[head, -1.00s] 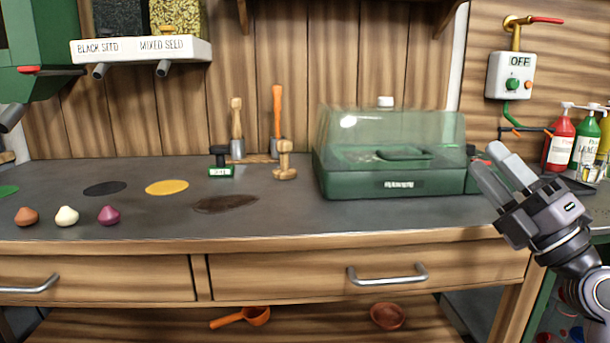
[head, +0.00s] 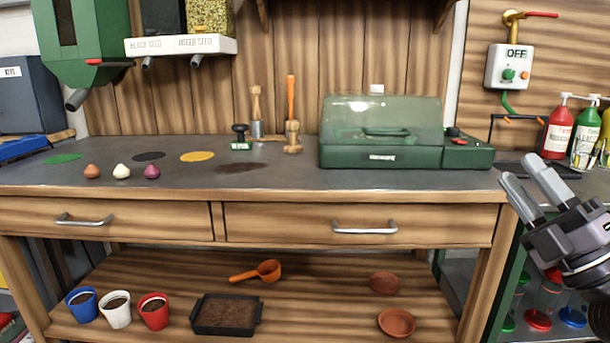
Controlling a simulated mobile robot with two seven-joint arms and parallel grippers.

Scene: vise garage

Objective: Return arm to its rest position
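My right gripper (head: 521,169) is at the right side of the head view, in front of the right end of the workbench (head: 270,206). Its two grey fingers point up and to the left, with a gap between them and nothing in it. It touches no object that I can see. Part of my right arm is cut off by the right edge. My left gripper does not show.
A green case with a clear lid (head: 383,155) stands on the bench, left of my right gripper. Red (head: 557,137) and green bottles stand behind it. Three bulbs (head: 122,172) lie at the left. Three pots (head: 115,305) and a black tray (head: 226,316) are on the lower shelf.

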